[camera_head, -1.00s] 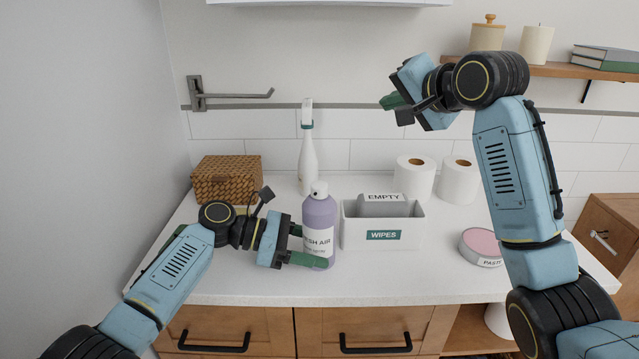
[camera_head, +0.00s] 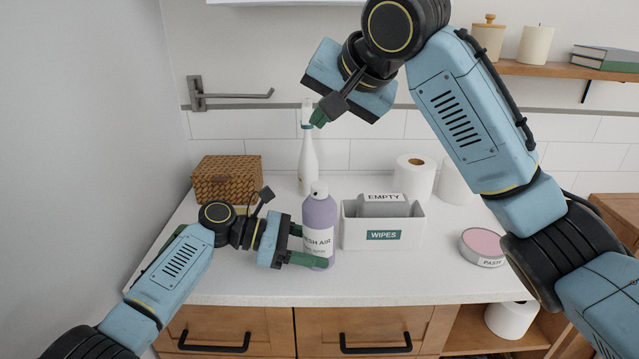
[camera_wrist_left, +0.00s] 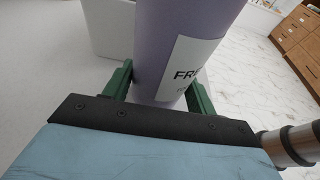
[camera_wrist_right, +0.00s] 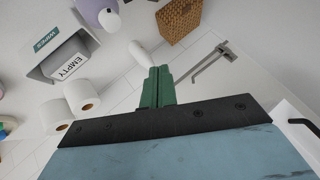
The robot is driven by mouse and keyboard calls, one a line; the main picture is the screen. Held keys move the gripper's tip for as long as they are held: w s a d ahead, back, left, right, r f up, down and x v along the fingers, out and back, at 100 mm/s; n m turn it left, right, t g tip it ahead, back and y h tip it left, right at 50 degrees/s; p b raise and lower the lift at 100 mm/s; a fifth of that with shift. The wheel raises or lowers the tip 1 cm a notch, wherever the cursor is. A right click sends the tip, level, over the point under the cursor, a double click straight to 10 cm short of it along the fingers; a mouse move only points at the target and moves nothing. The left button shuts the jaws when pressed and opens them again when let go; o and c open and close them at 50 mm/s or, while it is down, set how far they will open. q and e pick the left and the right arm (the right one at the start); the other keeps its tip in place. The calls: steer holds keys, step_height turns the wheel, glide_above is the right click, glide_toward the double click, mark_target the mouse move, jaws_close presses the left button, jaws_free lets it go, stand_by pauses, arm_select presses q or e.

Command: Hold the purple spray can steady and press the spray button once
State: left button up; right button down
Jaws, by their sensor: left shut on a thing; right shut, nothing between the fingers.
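The purple spray can (camera_head: 319,220) stands upright on the white counter, with a white spray button (camera_head: 319,188) on top. My left gripper (camera_head: 308,246) is shut around the lower body of the can from the left. In the left wrist view the can (camera_wrist_left: 180,45) sits between its green fingers (camera_wrist_left: 158,92). My right gripper (camera_head: 318,117) is shut and empty, above the can and apart from it, with fingers pointing down. In the right wrist view its fingers (camera_wrist_right: 158,86) are together, and the can (camera_wrist_right: 98,12) shows at the top edge.
A white wipes box (camera_head: 383,229) stands right of the can, and a white bottle (camera_head: 308,160) stands behind it. A woven basket (camera_head: 226,180), toilet rolls (camera_head: 414,176) and a pink-topped tin (camera_head: 482,246) are on the counter. A wall hook bar (camera_head: 235,94) is at the back left.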

mark_target(323, 188)
steer(key=shift+f, duration=4.25)
steer(key=shift+f, duration=0.15)
steer(key=shift+f, duration=0.25)
steer(key=shift+f, duration=0.45)
steer(key=shift+r, duration=0.85)
steer(key=shift+r, duration=2.5)
